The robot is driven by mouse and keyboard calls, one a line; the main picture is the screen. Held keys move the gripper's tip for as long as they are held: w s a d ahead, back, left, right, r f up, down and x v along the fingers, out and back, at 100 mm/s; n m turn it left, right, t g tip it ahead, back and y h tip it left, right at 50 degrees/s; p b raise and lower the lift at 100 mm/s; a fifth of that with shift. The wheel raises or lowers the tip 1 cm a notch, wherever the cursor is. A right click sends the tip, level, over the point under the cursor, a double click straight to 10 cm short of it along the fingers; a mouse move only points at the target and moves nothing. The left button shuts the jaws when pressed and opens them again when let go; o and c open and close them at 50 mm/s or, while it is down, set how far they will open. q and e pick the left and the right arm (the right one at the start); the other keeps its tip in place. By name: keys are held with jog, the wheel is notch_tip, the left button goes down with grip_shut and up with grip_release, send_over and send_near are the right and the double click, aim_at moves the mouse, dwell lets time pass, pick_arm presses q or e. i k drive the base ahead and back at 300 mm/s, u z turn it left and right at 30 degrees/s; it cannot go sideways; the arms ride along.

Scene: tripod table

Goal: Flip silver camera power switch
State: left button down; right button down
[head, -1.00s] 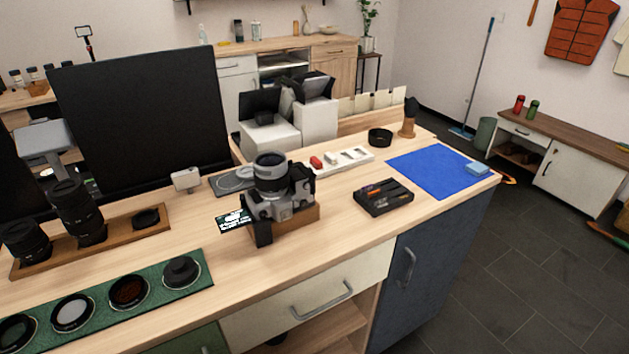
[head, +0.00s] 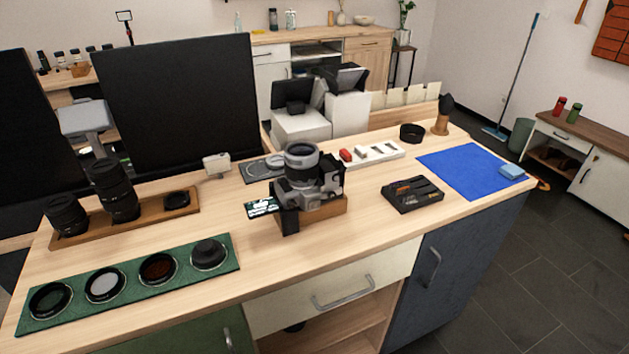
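The silver camera (head: 322,188) with a black grip and a lens pointing up (head: 301,160) sits on a wooden block (head: 325,213) in the middle of the wooden table (head: 215,279). A dark strap or flap hangs at the block's left front. The power switch is too small to make out. Neither of my grippers is in the head view.
Left of the camera are a green mat (head: 129,284) with several round filters and a wooden tray (head: 80,236) with lenses. Right are a black battery charger (head: 412,194), a blue cloth (head: 463,173) and a white power strip (head: 378,153). The table front is clear.

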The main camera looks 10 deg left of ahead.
aim_at(343, 168)
jog(key=z, duration=0.2)
jog(key=k, duration=0.25)
jog(key=z, duration=1.05)
jog(key=k, duration=1.1)
jog(key=z, duration=1.1)
jog(key=i, duration=1.65)
jog(key=u, duration=1.25)
jog(key=i, duration=0.75)
jog(key=u, duration=0.85)
